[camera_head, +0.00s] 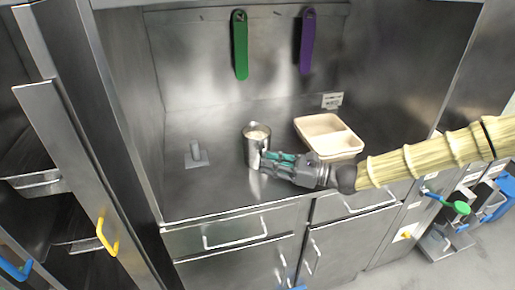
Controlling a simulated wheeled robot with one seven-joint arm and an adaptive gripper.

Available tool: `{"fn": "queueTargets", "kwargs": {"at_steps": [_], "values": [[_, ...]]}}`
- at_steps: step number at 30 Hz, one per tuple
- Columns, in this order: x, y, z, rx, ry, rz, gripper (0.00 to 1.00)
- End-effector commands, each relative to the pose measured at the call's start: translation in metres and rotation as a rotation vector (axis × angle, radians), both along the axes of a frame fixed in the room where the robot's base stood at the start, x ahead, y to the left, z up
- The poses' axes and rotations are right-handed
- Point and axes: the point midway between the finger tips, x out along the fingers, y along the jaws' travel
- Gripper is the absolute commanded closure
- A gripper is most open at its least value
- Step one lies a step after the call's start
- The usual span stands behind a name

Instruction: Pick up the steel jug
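The steel jug (253,149) stands upright on the steel counter, a little left of the middle in the head view. Something pale, like rice, shows inside its open top. My gripper (268,161), with teal fingers, reaches in from the right at the jug's lower right side. The fingertips overlap the jug in the picture. I cannot tell whether they touch it, or whether the fingers are shut on any part of it. The jug's lower right side is partly hidden by the fingers.
A cream tray (303,124) with compartments stands right of the jug, close behind my arm. A small grey block on a plate (196,157) is to the left. Green (240,45) and purple (307,41) strips hang on the back wall. The front left counter is clear.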

Motion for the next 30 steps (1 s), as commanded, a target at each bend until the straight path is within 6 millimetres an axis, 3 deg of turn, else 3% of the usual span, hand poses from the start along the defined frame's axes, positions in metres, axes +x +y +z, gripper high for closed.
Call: {"fn": "queueTargets", "kwargs": {"at_steps": [6, 15, 19, 30], "values": [[0.005, 0.018, 0.0, 0.0, 0.0, 0.001, 0.78], [0.006, 0.02, 0.0, 0.0, -0.001, 0.001, 0.78], [0.006, 0.02, 0.0, 0.0, -0.001, 0.001, 1.0], [0.006, 0.02, 0.001, 0.001, -0.002, 0.001, 1.0]]}}
